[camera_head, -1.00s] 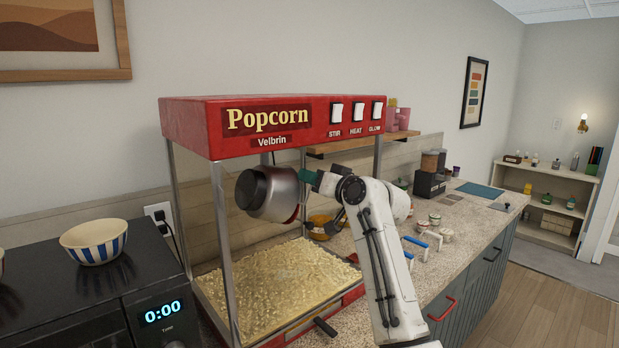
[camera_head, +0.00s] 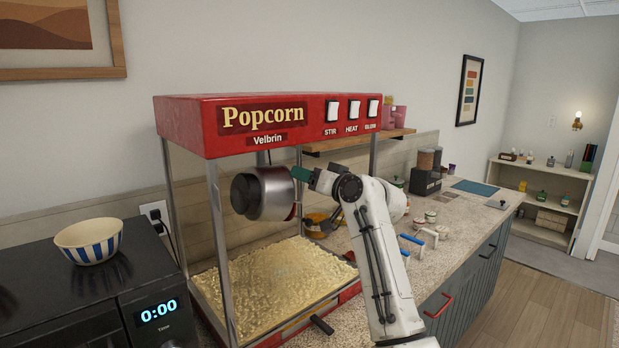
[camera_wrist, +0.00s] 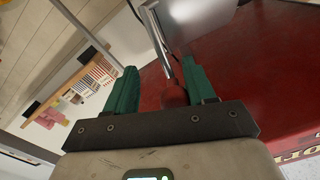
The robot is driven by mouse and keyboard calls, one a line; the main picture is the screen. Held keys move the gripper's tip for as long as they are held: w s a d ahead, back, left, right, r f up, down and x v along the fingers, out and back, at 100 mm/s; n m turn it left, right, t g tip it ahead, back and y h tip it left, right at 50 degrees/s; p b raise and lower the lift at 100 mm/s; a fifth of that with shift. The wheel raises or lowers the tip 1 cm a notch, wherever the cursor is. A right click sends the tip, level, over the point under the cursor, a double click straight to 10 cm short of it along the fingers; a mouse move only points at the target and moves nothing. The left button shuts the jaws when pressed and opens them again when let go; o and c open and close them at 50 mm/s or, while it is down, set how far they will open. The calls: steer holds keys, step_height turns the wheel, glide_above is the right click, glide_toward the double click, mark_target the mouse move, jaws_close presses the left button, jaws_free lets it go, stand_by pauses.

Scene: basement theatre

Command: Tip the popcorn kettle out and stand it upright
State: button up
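The silver kettle (camera_head: 275,190) hangs inside the popcorn machine (camera_head: 185,122), lying on its side with its round dark end (camera_head: 244,194) toward the left. The popcorn bed (camera_head: 270,285) is spread in the case below it. My gripper (camera_head: 302,174) is at the kettle's right side. In the wrist view my gripper (camera_wrist: 160,88) has its teal fingers apart. A thin metal handle (camera_wrist: 162,40) with a dark red knob (camera_wrist: 173,96) runs between them, closer to the right finger. A gap shows between the knob and the left finger. The kettle's inside is hidden.
The machine's metal posts (camera_head: 217,230) and red top box my arm in closely. A striped bowl (camera_head: 90,241) stands on a black microwave (camera_head: 55,285) at left. A yellow-orange item (camera_head: 318,224) and small jars (camera_head: 430,216) are on the counter (camera_head: 440,250) at right.

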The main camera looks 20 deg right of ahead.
steer(key=shift+d, duration=0.2)
steer(key=b+v, duration=0.2)
steer(key=v, duration=0.8)
steer(key=shift+s+b, duration=0.4)
